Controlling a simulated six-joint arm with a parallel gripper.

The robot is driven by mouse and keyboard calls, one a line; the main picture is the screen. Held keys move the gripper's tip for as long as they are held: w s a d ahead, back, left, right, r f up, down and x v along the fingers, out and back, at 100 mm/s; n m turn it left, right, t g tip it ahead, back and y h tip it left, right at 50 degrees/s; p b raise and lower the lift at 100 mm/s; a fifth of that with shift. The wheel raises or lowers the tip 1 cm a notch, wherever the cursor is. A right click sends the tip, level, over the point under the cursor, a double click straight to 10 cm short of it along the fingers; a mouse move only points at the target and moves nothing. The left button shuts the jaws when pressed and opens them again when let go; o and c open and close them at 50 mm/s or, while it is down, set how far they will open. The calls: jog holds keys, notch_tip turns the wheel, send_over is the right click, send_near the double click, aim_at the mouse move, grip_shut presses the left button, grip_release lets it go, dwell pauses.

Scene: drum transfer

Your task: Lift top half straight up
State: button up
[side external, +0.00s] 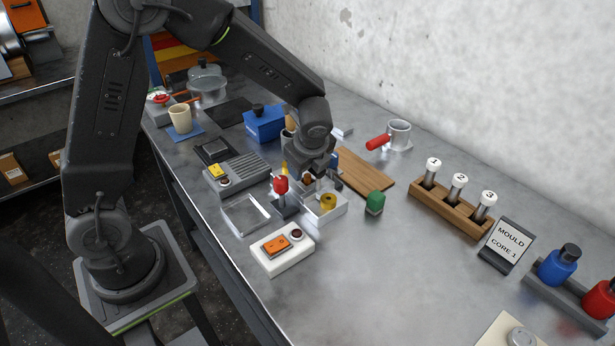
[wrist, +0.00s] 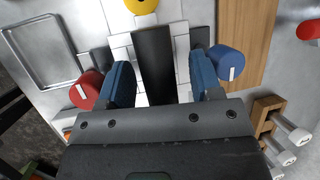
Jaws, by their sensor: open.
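My gripper (wrist: 160,82) is open, with one blue-padded finger on each side of a dark upright-looking bar (wrist: 153,60) in the wrist view. Narrow light gaps show between the bar and both fingers. The bar lies over a pale, shiny mould block (wrist: 123,44); I cannot tell whether it is part of the top half. In the side view my gripper (side external: 315,178) is low over the clear-looking mould (side external: 331,210), and its wrist hides much of it. The seam between halves is not clear.
A red knob (side external: 281,185) stands close left of my gripper and a green one (side external: 375,202) to the right. A wooden board (side external: 363,170) lies behind. A metal tray (side external: 246,215), a switch box (side external: 283,248) and a tube rack (side external: 451,208) surround it.

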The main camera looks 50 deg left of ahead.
dwell(0.3)
grip_shut()
dwell(0.5)
